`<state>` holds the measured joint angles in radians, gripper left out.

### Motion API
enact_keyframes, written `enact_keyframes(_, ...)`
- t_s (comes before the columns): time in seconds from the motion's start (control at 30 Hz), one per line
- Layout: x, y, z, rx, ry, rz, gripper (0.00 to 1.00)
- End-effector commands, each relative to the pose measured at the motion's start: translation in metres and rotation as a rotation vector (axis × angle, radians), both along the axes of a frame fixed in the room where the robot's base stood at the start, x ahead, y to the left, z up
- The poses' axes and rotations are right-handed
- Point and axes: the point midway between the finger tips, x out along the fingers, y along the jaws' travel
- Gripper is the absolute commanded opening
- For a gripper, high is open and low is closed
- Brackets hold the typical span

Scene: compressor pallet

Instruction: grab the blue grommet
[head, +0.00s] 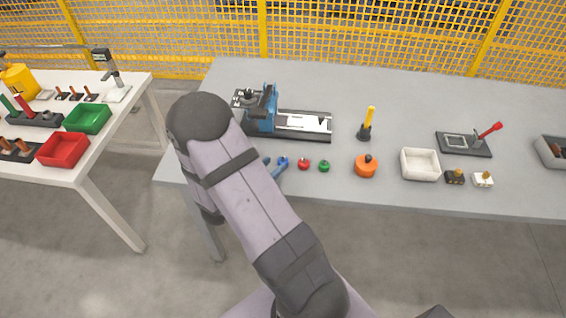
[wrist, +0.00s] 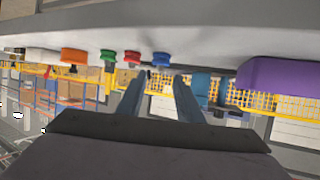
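The blue grommet (head: 284,160) stands at the near edge of the right-hand table, left of the red one. In the wrist view, which is upside down, the blue grommet (wrist: 161,57) shows just beyond the fingertips, roughly in line with the gap. My gripper (wrist: 158,77) is open, its two blue-grey fingers apart with nothing seen between them. In the head view my gripper (head: 275,167) is partly hidden by my arm and is close to the grommet. I cannot tell whether it touches it.
A red grommet (head: 304,164) and a green one (head: 324,166) stand to the right, then an orange round part (head: 366,167). A blue fixture (head: 263,110) stands behind. A purple block (wrist: 285,80) shows in the wrist view, on the blue grommet's other side.

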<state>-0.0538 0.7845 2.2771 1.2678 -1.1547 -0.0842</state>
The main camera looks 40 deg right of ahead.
Motion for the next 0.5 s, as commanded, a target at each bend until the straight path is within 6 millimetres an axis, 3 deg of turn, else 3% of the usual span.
enact_keyframes(0.5, 0.009, -0.021, -0.008, 0.002, 0.000, 0.002, 0.33)
